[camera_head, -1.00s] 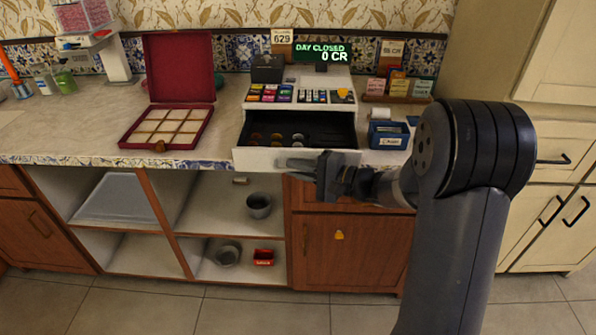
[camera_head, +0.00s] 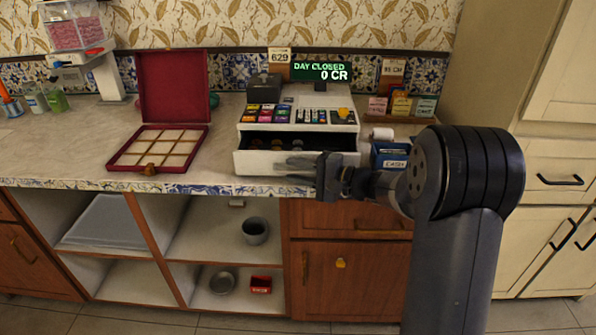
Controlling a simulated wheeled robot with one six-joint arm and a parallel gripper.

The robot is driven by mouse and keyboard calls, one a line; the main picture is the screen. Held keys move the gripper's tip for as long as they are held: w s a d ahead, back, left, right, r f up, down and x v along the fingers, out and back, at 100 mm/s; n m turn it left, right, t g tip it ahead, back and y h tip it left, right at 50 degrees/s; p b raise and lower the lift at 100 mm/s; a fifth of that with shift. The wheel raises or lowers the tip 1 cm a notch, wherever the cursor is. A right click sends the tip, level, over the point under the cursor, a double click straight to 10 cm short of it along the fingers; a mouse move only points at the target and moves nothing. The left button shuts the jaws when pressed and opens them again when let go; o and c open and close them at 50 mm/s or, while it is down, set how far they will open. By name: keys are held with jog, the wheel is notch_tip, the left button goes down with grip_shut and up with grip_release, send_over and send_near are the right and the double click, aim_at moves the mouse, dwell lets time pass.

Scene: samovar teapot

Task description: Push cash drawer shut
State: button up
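The cash register (camera_head: 330,110) stands on the counter with a lit display (camera_head: 320,72) reading "DAY CLOSED 0 CR". Its cash drawer (camera_head: 258,163) is partly out, with a narrow dark strip of the coin tray showing behind the white front. My gripper (camera_head: 292,171) is at the drawer's front, right of its middle, with fingers pointing left across it. The fingers look thin and blurred. I cannot tell whether they touch the front or whether they are open or shut.
An open red box (camera_head: 160,148) with a gridded tray lies left of the register. A blue holder labelled "CASH" (camera_head: 392,155) and a paper roll (camera_head: 382,134) stand close on the right. Shelves below the counter hold a grey cup (camera_head: 255,231).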

jog(key=shift+r, duration=0.1)
jog(key=v, duration=1)
jog(key=shift+s+d, duration=0.15)
jog(key=shift+d, duration=0.35)
jog(key=v, duration=1.2)
jog(key=shift+b, duration=0.4)
dwell(0.5)
